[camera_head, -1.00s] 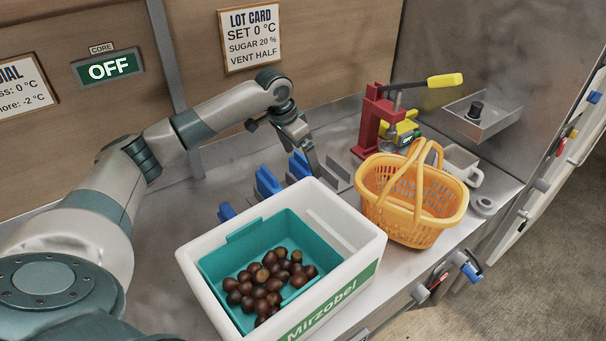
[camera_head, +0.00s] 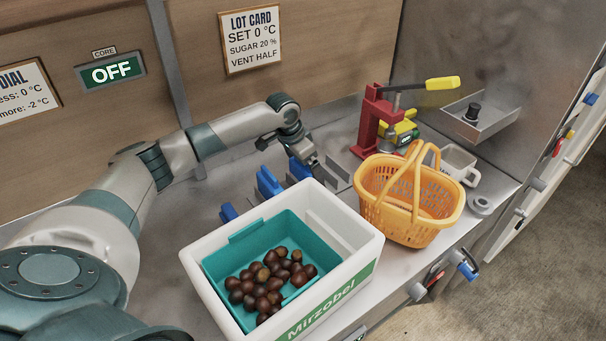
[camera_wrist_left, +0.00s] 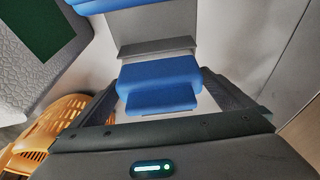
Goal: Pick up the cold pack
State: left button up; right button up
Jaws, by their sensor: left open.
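Several blue cold packs stand in a grey metal rack behind the white box: one at the left (camera_head: 227,212), one in the middle (camera_head: 267,182) and one at the right (camera_head: 298,169). My left gripper (camera_head: 307,157) is open at the rightmost pack, pointing down. In the left wrist view a blue pack (camera_wrist_left: 160,84) lies between the two open fingers of the gripper (camera_wrist_left: 165,92), with a finger on either side. I cannot tell whether the fingers touch it. Another blue edge (camera_wrist_left: 105,5) shows at the top. My right gripper is not in view.
A white box (camera_head: 360,243) with a teal tray of chestnuts stands in front of the rack. A yellow basket (camera_head: 440,207) stands right of it. A red press (camera_head: 369,120), a white mug (camera_head: 458,162) and a metal tray (camera_head: 487,125) are farther right.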

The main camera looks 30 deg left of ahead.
pick_arm(q)
jog(key=shift+f, duration=0.15)
dwell(0.3)
jog(key=shift+w, duration=0.1)
jog(key=c, duration=1.2)
notch_tip(320, 180, up, 10)
jog(key=b, duration=0.3)
jog(key=shift+f, duration=0.25)
jog(key=shift+r, duration=0.35)
